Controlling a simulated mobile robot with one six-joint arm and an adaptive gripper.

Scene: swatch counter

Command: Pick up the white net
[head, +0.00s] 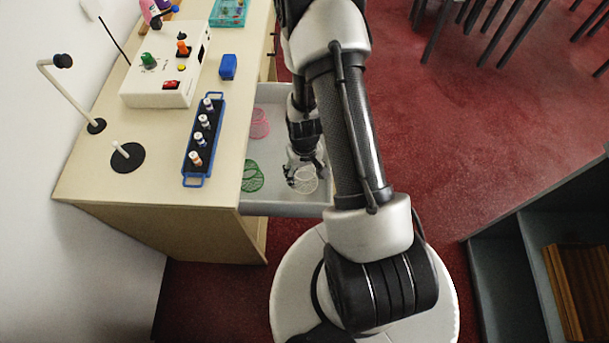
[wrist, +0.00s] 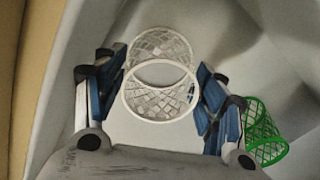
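The white net (wrist: 160,73) is a small open mesh cup in the drawer (head: 285,210). In the wrist view it lies between the two fingers of my gripper (wrist: 155,85). The fingers are spread, with a small gap visible at the left; whether the right finger touches the net I cannot tell. In the head view the white net (head: 306,181) shows just beside my gripper (head: 304,172), partly hidden by my arm.
A green net (head: 252,178) lies in the drawer, and in the wrist view the green net (wrist: 264,135) is right of my gripper. A pink net (head: 260,124) is farther back. Drawer walls surround them. A blue rack (head: 205,140) with vials stands on the counter (head: 110,185).

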